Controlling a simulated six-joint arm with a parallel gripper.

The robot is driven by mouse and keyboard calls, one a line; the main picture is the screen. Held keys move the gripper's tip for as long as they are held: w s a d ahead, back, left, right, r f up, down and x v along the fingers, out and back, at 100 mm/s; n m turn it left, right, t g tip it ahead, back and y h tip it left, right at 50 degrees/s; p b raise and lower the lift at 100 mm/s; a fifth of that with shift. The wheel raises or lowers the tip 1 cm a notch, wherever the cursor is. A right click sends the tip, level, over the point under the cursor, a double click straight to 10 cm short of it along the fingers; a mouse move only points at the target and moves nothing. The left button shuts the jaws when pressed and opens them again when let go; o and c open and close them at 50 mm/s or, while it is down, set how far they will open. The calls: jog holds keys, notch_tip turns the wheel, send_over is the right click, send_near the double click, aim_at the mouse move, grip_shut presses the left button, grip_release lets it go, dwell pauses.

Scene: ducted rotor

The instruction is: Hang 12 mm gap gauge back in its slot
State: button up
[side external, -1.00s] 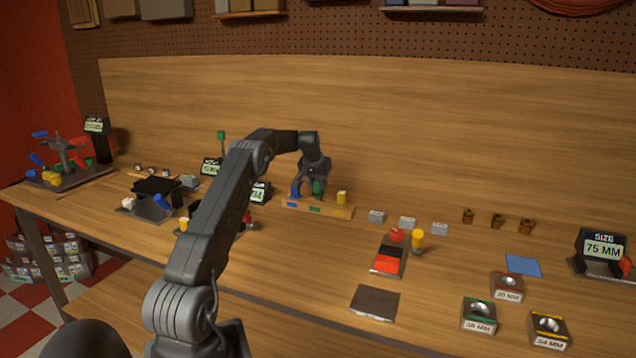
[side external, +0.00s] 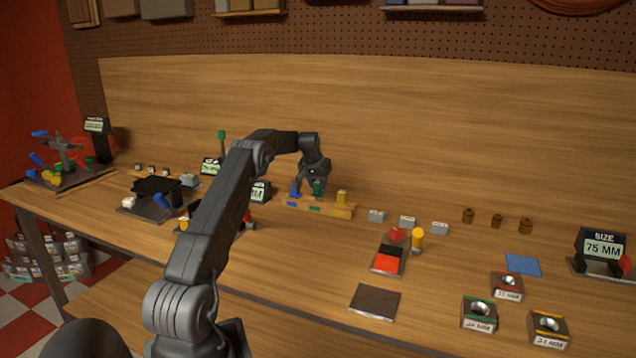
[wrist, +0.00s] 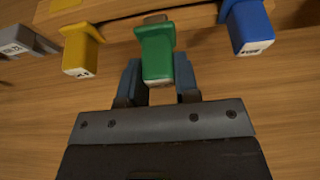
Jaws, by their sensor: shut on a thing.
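My gripper (side external: 316,181) is at the small wooden rack (side external: 335,211) near the back of the bench. It is shut on a green gauge (wrist: 157,52), which sits between the two fingers in the wrist view. The far end of the green gauge meets the rack's edge; I cannot tell if it is seated in its slot. A blue gauge (wrist: 247,27) and a yellow gauge (wrist: 80,50) stand at the rack on either side, apart from my fingers. The green gauge also shows under my gripper in the side view (side external: 318,188). I cannot read its size marking.
Several grey labelled blocks (side external: 376,216) stand right of the rack. A red and black tray (side external: 389,258) and a yellow peg (side external: 417,238) are farther right. Dark fixtures with display signs (side external: 259,192) stand to the left. Bare bench lies in front of the rack.

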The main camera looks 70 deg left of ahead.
jog(key=shift+f, duration=1.1)
dwell(0.4)
dwell(0.5)
jog(key=o, duration=1.1)
jog(key=shift+r, duration=0.1)
jog(key=v, duration=1.4)
jog(key=d+r+m+t+h, duration=0.15)
jog(key=d+r, duration=0.35)
jog(key=d, duration=1)
jog(key=d+r+m+y, duration=0.1)
jog(key=d+r+m, duration=0.25)
jog(key=d, duration=1.15)
jog(key=s+d+m+h, duration=0.1)
jog(key=s+d, duration=0.6)
jog(key=d, duration=0.6)
jog(key=s+d+f+m, duration=0.1)
jog(key=s+d, duration=0.2)
jog(key=s, duration=0.1)
jog(key=s+d+f+m+h, duration=0.1)
jog(key=s+d+f, duration=0.1)
jog(key=s+d, duration=0.1)
jog(key=s+d+f+m+t, duration=0.1)
jog(key=s+d+f, duration=0.1)
jog(key=s, duration=0.3)
jog(key=shift+s+d+f+h, duration=0.15)
jog(key=shift+s+d+h, duration=0.2)
jog(key=shift+d, duration=0.15)
